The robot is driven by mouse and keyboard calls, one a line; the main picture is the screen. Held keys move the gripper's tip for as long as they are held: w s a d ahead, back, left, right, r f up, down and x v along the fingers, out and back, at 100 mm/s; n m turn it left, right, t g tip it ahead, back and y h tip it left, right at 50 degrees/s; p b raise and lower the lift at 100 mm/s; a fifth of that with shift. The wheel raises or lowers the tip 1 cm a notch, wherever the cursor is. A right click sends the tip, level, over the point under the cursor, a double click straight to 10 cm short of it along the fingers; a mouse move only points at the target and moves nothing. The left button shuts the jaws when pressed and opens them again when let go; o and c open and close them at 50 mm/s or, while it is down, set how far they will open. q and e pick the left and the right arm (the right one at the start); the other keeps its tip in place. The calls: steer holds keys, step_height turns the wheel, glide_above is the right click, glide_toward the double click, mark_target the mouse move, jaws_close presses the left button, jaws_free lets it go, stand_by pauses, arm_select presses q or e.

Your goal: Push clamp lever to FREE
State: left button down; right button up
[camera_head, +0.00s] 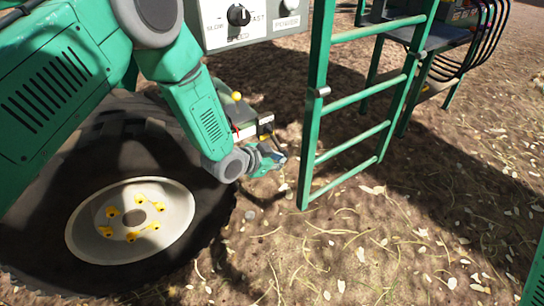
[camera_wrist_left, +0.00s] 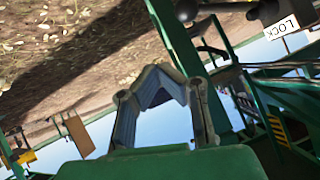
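My left gripper (camera_head: 275,160) hangs in front of the big tyre, just left of the green ladder. In the left wrist view its two fingers (camera_wrist_left: 160,75) lean in and appear to meet at the tips, with nothing visible held between them. A white LOCK label (camera_wrist_left: 282,27) shows at the upper right of that view. A dark bar with round knobs (camera_wrist_left: 187,10) is near the label, apart from the fingers; I cannot tell whether it is the clamp lever. I make out no FREE label. My right gripper is not in view.
The big tyre (camera_head: 60,235) with a pale hub (camera_head: 85,225) stands below my left arm. The green ladder (camera_head: 310,145) is close on the gripper's right. A grey control panel (camera_head: 265,22) is above. Straw-strewn soil (camera_head: 390,245) lies open at lower right.

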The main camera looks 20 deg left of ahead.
arm_select(q)
steer(key=v, duration=0.4)
steer(key=shift+s+a+f+p, duration=0.1)
steer(key=shift+s+f+p, duration=0.05)
steer(key=shift+s+p, duration=0.15)
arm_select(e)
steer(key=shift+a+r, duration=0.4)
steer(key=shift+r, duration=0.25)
arm_select(q)
steer(key=shift+d, duration=0.25)
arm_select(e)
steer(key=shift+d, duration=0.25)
